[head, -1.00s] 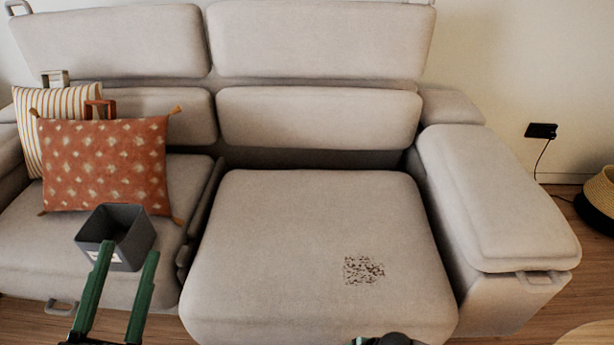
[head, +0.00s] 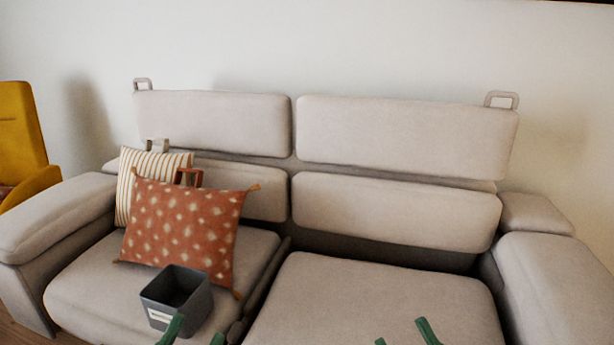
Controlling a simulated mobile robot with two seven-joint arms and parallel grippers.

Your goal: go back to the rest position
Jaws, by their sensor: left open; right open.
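My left gripper (head: 195,334) shows at the bottom edge, its two green fingers apart, just in front of the grey bin. It is open and nothing shows between the fingers. My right gripper (head: 403,335) shows at the bottom edge in front of the right seat, its green fingers apart and empty. Only the finger ends of both grippers are in view; the rest is cut off by the frame.
A grey bin (head: 163,294) stands on the left seat of the sofa (head: 372,296). A rust patterned cushion (head: 184,230) and a striped cushion (head: 124,189) lean behind it. A yellow chair (head: 20,140) stands at far left. The visible right seat is clear.

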